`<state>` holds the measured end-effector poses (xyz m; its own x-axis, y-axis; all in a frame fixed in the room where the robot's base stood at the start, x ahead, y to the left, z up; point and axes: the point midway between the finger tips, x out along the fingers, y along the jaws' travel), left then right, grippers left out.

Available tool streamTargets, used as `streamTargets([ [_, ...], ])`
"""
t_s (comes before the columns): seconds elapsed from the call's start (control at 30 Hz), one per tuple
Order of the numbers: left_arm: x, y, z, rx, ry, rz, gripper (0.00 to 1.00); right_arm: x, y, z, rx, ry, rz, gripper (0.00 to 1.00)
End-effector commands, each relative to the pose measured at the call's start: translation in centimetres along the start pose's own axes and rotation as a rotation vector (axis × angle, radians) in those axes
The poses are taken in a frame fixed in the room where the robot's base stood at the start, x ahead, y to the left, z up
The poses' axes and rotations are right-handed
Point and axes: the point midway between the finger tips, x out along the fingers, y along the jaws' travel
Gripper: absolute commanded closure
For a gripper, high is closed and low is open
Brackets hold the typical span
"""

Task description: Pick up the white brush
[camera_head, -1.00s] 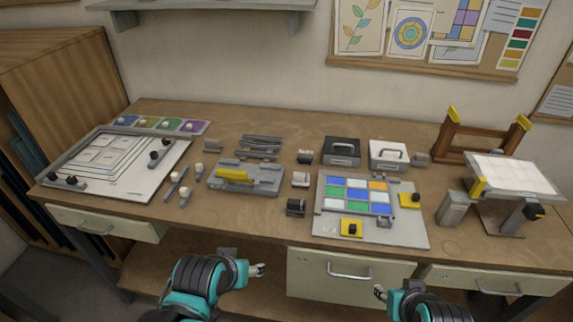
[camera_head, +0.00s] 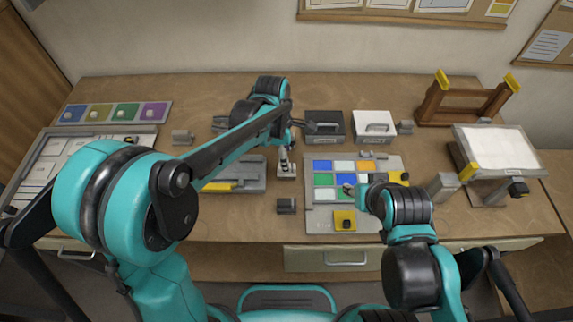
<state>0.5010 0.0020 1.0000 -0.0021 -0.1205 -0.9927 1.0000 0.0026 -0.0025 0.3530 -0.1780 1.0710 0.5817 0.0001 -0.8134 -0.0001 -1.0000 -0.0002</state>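A small whitish block-like piece (camera_head: 287,174), which may be the white brush, sits on the table left of the coloured tile panel (camera_head: 313,221). It is too small to identify surely. My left gripper (camera_head: 285,158) points down directly over it; I cannot tell whether the fingers touch it or are open or shut. My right gripper (camera_head: 349,189) is low over the coloured tiles at the panel's middle, and its finger state is unclear. My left arm covers much of the left table.
A dark block (camera_head: 287,206) lies in front of the whitish piece. A black handled box (camera_head: 325,125) and a white handled box (camera_head: 374,125) stand behind the panel. A wooden frame (camera_head: 463,105) and tilted white board (camera_head: 500,149) stand at right.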

Motion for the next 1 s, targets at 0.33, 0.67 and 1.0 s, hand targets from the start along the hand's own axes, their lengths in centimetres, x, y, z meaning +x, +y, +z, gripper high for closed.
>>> streamTargets([
  [0.33, 4.5, -0.1, -0.6, 0.002, 0.0, 0.002, 0.4, 1.7, 0.0, 1.2, 0.0, 0.0, 0.0, 0.6],
  [0.67, 6.2, -0.1, -0.5, 0.003, 0.0, 0.002, 0.4, 2.0, 0.0, 1.4, 0.0, 0.0, 0.0, 0.6],
  [1.0, 6.2, -0.1, -0.5, 0.003, 0.0, 0.002, 0.94, 2.0, 0.0, 1.4, 0.0, 0.0, 0.0, 0.6],
])
